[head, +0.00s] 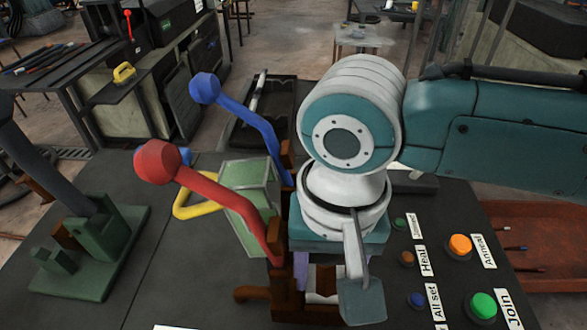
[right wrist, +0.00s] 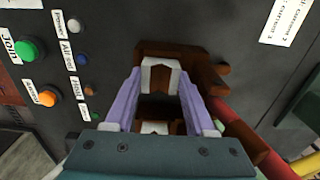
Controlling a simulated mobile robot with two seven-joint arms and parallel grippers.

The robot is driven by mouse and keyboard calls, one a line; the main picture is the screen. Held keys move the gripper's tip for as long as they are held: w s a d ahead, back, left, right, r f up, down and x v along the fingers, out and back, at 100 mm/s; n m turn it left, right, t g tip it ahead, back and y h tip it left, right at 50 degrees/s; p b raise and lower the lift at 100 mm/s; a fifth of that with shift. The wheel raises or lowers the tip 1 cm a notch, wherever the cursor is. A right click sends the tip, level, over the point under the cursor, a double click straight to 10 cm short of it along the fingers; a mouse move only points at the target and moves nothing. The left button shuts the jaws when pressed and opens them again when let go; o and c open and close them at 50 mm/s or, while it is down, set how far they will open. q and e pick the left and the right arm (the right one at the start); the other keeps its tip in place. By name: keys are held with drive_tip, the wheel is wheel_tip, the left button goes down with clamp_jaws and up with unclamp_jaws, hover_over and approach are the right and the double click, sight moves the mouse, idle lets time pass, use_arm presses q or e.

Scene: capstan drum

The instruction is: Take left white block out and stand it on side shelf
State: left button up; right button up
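My right gripper (head: 318,284) reaches down over a brown wooden holder (head: 286,304) on the dark bench. In the right wrist view, its two purple fingers (right wrist: 160,88) are apart, one on each side of a white block (right wrist: 160,64) with a brown middle. I cannot tell whether they touch it. A second white block (right wrist: 154,127) shows nearer the gripper body, partly hidden by it. In the head view, white shows only in part (head: 320,298) under my gripper. I cannot tell which block is the left one, or pick out the side shelf. My left gripper is out of view.
Orange (head: 460,245) and green (head: 483,305) buttons are at the right.

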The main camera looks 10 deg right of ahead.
clamp_jaws()
drive_tip(key=shift+r, duration=0.2)
